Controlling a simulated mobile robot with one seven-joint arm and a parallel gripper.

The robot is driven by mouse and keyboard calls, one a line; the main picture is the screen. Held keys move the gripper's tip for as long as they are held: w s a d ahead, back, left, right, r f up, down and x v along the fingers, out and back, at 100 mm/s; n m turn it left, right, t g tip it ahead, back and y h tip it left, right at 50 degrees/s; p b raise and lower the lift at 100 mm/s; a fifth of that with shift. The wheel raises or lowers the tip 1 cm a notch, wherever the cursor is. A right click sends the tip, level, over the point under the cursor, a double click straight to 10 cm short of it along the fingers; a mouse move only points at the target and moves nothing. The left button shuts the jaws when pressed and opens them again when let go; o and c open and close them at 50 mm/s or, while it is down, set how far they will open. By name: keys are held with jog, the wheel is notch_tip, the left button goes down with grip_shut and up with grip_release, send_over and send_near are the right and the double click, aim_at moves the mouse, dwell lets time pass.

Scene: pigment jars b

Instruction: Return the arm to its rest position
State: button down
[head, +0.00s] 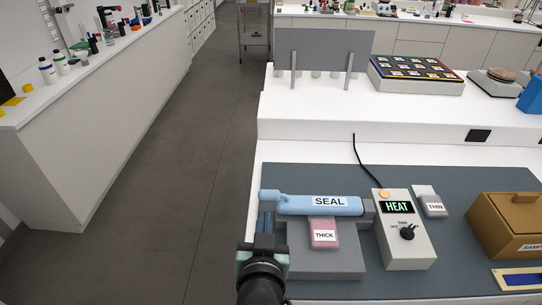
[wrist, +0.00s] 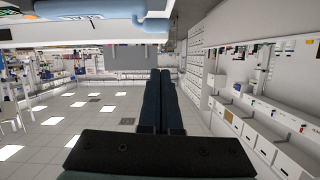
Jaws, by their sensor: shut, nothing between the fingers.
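My gripper (head: 267,216) is at the front left corner of the bench, beside the left end of the blue SEAL bar (head: 300,204). In the wrist view its two dark fingers (wrist: 160,76) lie together with nothing between them. The SEAL bar lies across a grey base (head: 345,262), over a pink THICK packet (head: 323,238). Part of the blue bar also shows at the top of the wrist view (wrist: 100,12). I cannot tell whether the gripper touches the bar or base.
A HEAT control box (head: 405,255) with a lit display, a THIN packet (head: 430,201) and a brown sample box (head: 505,220) stand to the right on the grey mat (head: 305,176). A raised shelf (head: 330,115) is behind. The floor aisle (head: 180,180) at left is clear.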

notch_tip(320, 180, up, 28)
jog(key=d+t, duration=0.2)
jog(key=t, duration=0.5)
jog(key=s+r+t, duration=0.3)
jog(key=s+r, duration=0.3)
jog(key=r, duration=0.4)
jog(key=s+r+t, duration=0.3)
jog(key=s+r, duration=0.2)
jog(key=r, duration=0.5)
jog(key=shift+s+d+n+h, duration=0.3)
jog(key=shift+s+d+n, duration=0.05)
jog(key=shift+n, duration=0.05)
